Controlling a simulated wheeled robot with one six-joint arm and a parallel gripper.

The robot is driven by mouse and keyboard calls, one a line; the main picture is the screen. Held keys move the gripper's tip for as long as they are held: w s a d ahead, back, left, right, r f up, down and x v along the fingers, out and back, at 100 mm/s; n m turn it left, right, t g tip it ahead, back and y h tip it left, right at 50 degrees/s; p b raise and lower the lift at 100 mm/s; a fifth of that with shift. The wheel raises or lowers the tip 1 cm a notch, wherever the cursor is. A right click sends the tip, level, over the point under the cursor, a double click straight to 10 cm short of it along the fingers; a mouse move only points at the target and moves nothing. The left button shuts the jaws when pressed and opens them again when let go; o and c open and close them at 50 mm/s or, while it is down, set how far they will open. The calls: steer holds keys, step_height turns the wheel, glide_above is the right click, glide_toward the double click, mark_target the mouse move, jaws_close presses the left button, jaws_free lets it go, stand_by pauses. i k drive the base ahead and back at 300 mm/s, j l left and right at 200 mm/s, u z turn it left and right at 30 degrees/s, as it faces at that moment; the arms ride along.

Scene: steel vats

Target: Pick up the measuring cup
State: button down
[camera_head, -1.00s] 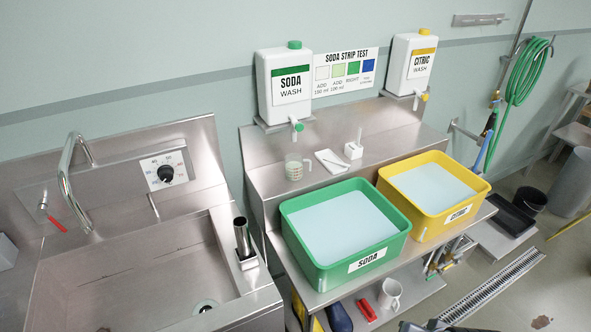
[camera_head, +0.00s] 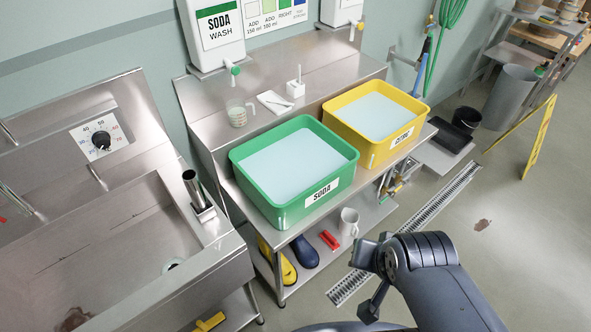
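The measuring cup (camera_head: 238,116) is a small clear cup with red markings and a handle. It stands upright on the raised steel ledge behind the green SODA tub, left of a white pad. My dark arm comes in from the lower right, far from the cup and in front of the bench. The dark end part of my arm (camera_head: 374,300) points down over the floor. Its fingers cannot be made out, and nothing is seen held in it.
The green SODA tub (camera_head: 234,158) and yellow CITRIC tub (camera_head: 362,148) stand in front of the ledge. A white holder (camera_head: 295,88) stands right of the pad (camera_head: 274,102). The SODA jug's tap (camera_head: 235,71) hangs above the cup. A white mug (camera_head: 348,222) sits on the lower shelf.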

mark_target(235, 108)
steer(key=i+l, duration=0.2)
steer(key=i, duration=0.2)
steer(key=i+l, duration=0.2)
steer(key=i, duration=0.2)
steer(key=i+l, duration=0.25)
steer(key=i, duration=0.15)
